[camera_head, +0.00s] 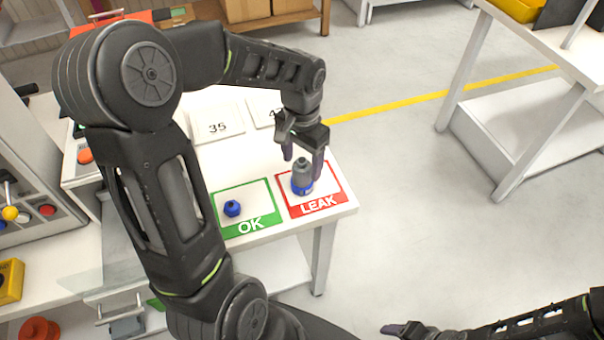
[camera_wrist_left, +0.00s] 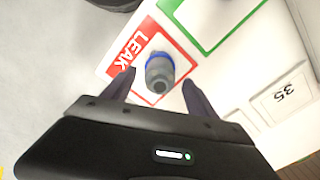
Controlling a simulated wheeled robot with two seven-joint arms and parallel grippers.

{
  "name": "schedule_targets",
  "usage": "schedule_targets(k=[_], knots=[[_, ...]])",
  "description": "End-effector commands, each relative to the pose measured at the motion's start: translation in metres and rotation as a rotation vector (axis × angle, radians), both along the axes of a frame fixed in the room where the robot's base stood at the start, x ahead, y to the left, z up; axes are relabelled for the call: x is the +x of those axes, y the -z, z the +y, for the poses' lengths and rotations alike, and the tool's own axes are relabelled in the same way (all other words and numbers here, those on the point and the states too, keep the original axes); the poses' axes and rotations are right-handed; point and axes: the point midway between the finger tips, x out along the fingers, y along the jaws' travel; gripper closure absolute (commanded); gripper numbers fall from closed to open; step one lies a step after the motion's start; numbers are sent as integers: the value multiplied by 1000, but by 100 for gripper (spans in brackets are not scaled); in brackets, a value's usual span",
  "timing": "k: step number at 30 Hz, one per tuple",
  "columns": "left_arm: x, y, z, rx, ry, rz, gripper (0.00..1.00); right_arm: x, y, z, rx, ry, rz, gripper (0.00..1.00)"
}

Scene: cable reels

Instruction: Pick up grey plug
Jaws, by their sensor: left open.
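The grey plug (camera_head: 302,174) stands upright with a blue ring at its base on the red-framed LEAK mat (camera_head: 328,199). It also shows in the left wrist view (camera_wrist_left: 159,72), ahead of and between my fingertips. My left gripper (camera_head: 303,163) is open above and around the plug's upper part; I cannot tell whether a finger touches it. In the left wrist view its two dark fingers (camera_wrist_left: 157,84) are spread wide with nothing held. My right gripper (camera_head: 392,329) shows only in part at the bottom of the head view, away from the table.
A small blue cap (camera_head: 232,208) sits on the green-framed OK mat (camera_head: 263,222), left of the plug. Cards numbered 35 (camera_head: 218,127) and another lie behind on the white table (camera_head: 240,162). Open floor lies to the right, with a shelf (camera_head: 545,115) beyond.

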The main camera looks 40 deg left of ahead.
Motion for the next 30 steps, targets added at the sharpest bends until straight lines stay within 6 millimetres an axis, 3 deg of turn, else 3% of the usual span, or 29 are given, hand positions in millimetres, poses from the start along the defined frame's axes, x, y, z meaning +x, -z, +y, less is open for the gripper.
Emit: schedule_targets(k=[5, 22, 30], knots=[[0, 15, 0, 0, 0, 0, 33, 0, -1, 0, -1, 1, 1, 32], [0, 14, 0, 0, 0, -1, 33, 0, -1, 0, -1, 1, 1, 32], [0, 14, 0, 0, 0, -1, 55, 0, -1, 0, -1, 1, 1, 32]])
